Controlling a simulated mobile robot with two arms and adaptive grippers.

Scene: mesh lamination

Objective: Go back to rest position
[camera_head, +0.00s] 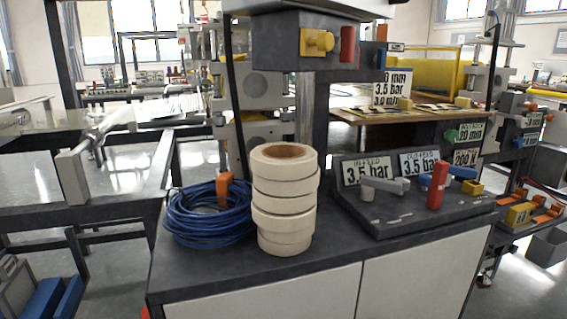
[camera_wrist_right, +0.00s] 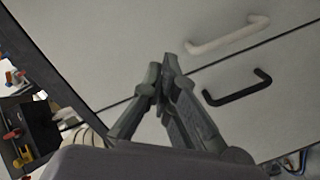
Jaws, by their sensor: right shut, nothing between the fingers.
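My right gripper (camera_wrist_right: 163,82) shows in the right wrist view with its fingertips together and nothing between them. It is in front of the pale cabinet doors (camera_wrist_right: 120,40), which carry one white handle (camera_wrist_right: 228,36) and one black handle (camera_wrist_right: 238,88). Whether the fingers touch the cabinet I cannot tell. Neither gripper shows in the head view, and my left gripper is in no view.
A dark-topped cabinet (camera_head: 215,280) bears a stack of cream tape rolls (camera_head: 283,205), a blue hose coil (camera_head: 208,228) and a control panel (camera_head: 405,215) with levers. A glass-topped table (camera_head: 60,185) stands left. Open floor (camera_head: 115,270) lies between them.

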